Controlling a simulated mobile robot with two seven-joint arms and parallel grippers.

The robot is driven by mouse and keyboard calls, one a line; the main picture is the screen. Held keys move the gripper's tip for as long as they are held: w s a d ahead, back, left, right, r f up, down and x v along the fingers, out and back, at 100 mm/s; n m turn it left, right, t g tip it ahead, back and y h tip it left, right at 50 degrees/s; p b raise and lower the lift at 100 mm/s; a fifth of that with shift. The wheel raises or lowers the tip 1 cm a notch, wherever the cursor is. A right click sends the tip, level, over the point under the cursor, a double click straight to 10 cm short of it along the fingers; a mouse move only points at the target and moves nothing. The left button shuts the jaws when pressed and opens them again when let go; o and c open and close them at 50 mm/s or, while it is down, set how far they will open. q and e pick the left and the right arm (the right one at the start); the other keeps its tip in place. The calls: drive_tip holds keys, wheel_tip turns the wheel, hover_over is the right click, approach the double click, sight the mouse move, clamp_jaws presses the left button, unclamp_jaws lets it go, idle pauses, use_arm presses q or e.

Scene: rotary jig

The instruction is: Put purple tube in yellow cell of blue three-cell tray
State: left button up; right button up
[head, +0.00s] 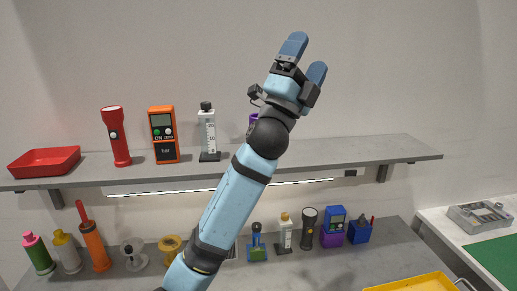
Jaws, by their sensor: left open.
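My left gripper (304,60) is raised above the shelf in front of the wall, with its two blue fingers apart and nothing between them. A small purple thing (253,118) shows on the shelf behind my left wrist. My arm hides most of it, so I cannot tell whether it is the purple tube. No blue three-cell tray with a yellow cell can be made out. My right gripper is not in view.
The shelf (375,150) holds a red tray (44,161), a red flashlight (115,136), an orange meter (163,134) and a white bottle (208,132). Several bottles and tools stand on the bench below. A yellow tray (415,284) is at the lower right. The shelf's right part is clear.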

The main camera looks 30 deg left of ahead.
use_arm(q)
drive_tip(key=s+d+r+m+g+h, duration=0.1)
drive_tip(key=d+m+g+h, duration=0.3)
drive_tip(key=m+g+h, duration=0.7)
drive_tip(key=s+d+r+m+g+h, duration=0.15)
drive_tip(key=d+m+g+h, duration=0.45)
drive_tip(key=m, duration=0.8)
drive_tip(key=w+d+f+m+g+y+b, duration=0.2)
drive_tip(key=d+f+m+g+y, duration=0.25)
drive_tip(key=m+g+y, duration=0.75)
drive_tip(key=w+a+f+m+t+y+b, duration=0.2)
drive_tip(key=w+a+f+m+t+y, duration=0.5)
drive_tip(key=a, duration=0.3)
drive_tip(key=a+r+m+y, duration=0.25)
drive_tip(key=a+y, duration=0.75)
drive_tip(key=a, duration=0.9)
drive_tip(key=x, duration=1.3)
drive_tip(key=shift+w+a+f, duration=0.15)
drive_tip(key=shift+a+f, duration=0.05)
drive_tip(key=shift+f, duration=0.1)
drive_tip(key=shift+c, duration=0.9)
drive_tip(key=c, duration=1.3)
